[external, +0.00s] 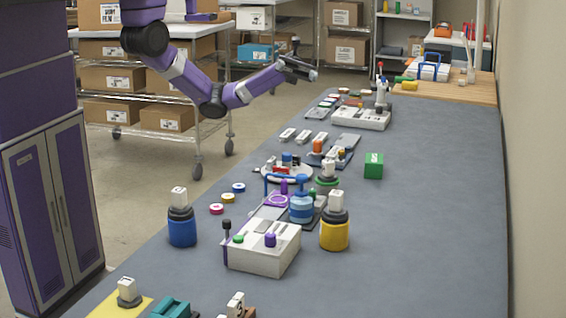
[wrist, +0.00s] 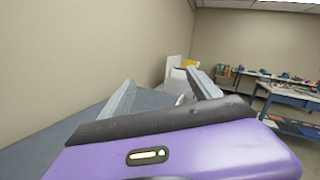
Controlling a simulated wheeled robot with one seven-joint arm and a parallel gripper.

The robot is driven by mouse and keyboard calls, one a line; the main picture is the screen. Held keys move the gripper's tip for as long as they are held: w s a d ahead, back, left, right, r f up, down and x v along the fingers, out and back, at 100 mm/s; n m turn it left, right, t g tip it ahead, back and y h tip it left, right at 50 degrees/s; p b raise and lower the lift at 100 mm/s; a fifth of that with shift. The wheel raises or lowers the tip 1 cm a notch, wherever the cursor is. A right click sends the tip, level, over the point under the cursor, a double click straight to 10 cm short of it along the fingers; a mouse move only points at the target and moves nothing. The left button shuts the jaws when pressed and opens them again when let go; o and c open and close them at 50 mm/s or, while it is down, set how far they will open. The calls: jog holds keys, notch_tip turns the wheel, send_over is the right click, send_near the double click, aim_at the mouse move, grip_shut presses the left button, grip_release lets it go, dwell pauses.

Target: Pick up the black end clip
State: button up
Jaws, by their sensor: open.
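My gripper (external: 302,68) is at the end of my outstretched purple arm, in the upper middle of the external view. It is raised at the far left side of the long grey table (external: 430,230), apart from everything on it. In the wrist view the two grey fingers of my gripper (wrist: 163,93) stand apart with nothing between them. I cannot pick out the black end clip for certain in either view; the small parts on the table are too small to tell apart.
A white control box (external: 262,247) with a purple knob, a blue jar (external: 182,228), a yellow jar (external: 334,232) and a green block (external: 373,165) stand on the table. A cart with cartons (external: 168,117) is behind my arm. The table's right side is mostly clear.

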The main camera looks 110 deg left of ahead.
jog(key=shift+s+a+f+m+g+y+p, duration=0.2)
jog(key=shift+s+a+f+m+g+y, duration=1.6)
jog(key=shift+a+f, duration=2.5)
jog(key=shift+s+a+f+m+g+y+p, duration=0.25)
jog(key=shift+s+a+f+m+g+y, duration=0.7)
jog(key=shift+a+f+y, duration=3.25)
jog(key=shift+s+a+f+m+g+y+p, duration=0.2)
jog(key=shift+s+a+f+m+g+y, duration=1.05)
jog(key=shift+a+f, duration=3.2)
jog(key=shift+h, duration=0.45)
jog(key=shift+s+d+r+p+x, duration=0.1)
jog(key=shift+d+p+x, duration=0.15)
jog(key=shift+x, duration=1.15)
jog(key=shift+s+d+r+p+x, duration=0.15)
jog(key=shift+d+x, duration=0.15)
jog(key=shift+x, duration=1.05)
jog(key=shift+w+d+r+p+x, duration=0.15)
jog(key=shift+d+x, duration=0.15)
jog(key=shift+x, duration=1.1)
jog(key=shift+s, duration=0.1)
jog(key=c, duration=1.4)
